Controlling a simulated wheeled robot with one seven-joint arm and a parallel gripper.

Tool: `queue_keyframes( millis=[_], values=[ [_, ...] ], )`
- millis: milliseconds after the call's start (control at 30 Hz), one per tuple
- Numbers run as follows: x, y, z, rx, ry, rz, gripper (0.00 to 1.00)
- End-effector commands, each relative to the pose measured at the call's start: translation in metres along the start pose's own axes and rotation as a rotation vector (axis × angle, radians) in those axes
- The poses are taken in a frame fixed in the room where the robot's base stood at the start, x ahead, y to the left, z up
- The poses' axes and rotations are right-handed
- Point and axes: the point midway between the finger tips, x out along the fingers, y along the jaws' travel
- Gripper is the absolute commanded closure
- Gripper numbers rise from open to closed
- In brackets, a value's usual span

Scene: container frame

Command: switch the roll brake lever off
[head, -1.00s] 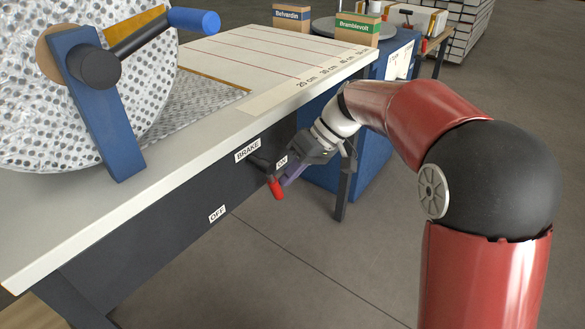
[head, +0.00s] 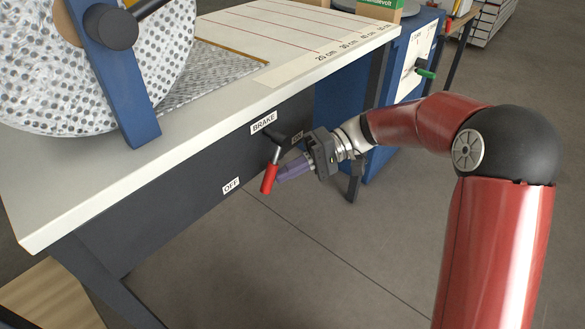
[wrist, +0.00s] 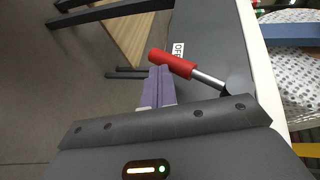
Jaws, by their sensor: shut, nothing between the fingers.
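The roll brake lever has a red handle (head: 269,178) on a grey rod and hangs from its pivot on the dark side panel.
The white table top (head: 200,150) overhangs the panel above the lever, with the BRAKE label (head: 264,122) under its edge. A roll of dotted wrap (head: 165,60) stands on it. A blue cabinet (head: 340,95) is behind my gripper. The floor in front is clear.

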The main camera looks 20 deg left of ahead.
Motion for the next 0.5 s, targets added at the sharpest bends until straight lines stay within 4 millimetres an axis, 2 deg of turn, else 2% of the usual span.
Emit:
queue_keyframes(
  millis=[500],
  values=[
    [0.0058, -0.0011, 0.0026, 0.000, -0.003, 0.002, 1.00]
  ],
)
